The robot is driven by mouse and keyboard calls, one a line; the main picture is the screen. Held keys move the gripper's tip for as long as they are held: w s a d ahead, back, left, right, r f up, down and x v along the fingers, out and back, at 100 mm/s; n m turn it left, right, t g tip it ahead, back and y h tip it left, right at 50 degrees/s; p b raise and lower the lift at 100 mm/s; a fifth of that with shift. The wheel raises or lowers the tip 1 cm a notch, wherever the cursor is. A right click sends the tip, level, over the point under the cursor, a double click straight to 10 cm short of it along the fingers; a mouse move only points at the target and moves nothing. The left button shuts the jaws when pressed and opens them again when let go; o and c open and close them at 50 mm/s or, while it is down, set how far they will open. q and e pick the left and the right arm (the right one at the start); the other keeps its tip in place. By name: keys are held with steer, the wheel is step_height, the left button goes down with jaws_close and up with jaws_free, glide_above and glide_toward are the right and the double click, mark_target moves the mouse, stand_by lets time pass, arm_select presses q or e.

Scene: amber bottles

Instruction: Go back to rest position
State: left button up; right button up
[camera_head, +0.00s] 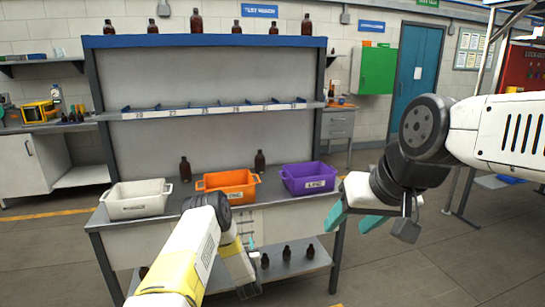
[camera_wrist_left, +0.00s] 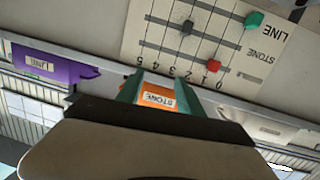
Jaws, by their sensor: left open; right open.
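My left gripper (camera_head: 243,262) hangs low in front of the bench, partly hidden behind its own yellow and white arm. In the left wrist view its two teal fingers (camera_wrist_left: 160,92) are apart with nothing held between them; the orange bin shows in the gap beyond. My right gripper (camera_head: 358,218) is raised at the right of the head view, beside the bench. Its teal fingers are spread and empty.
A white bin (camera_head: 136,204), an orange bin (camera_head: 229,181) and a purple bin (camera_head: 308,184) stand on the bench. Several amber bottles (camera_head: 185,169) stand on its levels. A slider board (camera_wrist_left: 200,45) is near the left gripper. Floor at right is open.

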arm_select(q)
step_height(320, 180, up, 27)
steer(key=w+d+m+g+h, duration=0.1)
steer(key=m+g+h, duration=0.1)
steer(key=g+h, duration=0.15)
steer(key=s+r+g+h, duration=0.2)
steer(key=s+r, duration=0.9)
steer(key=r, duration=0.1)
steer(key=s+a+r+g, duration=0.1)
steer(key=s+r+g, duration=0.1)
steer(key=s, duration=1.6)
steer(key=s+a+r+m+g, duration=0.1)
steer(key=s+a+r+g, duration=0.1)
steer(key=s, duration=1.6)
steer(key=shift+r+g, duration=0.3)
steer(key=shift+g, duration=0.15)
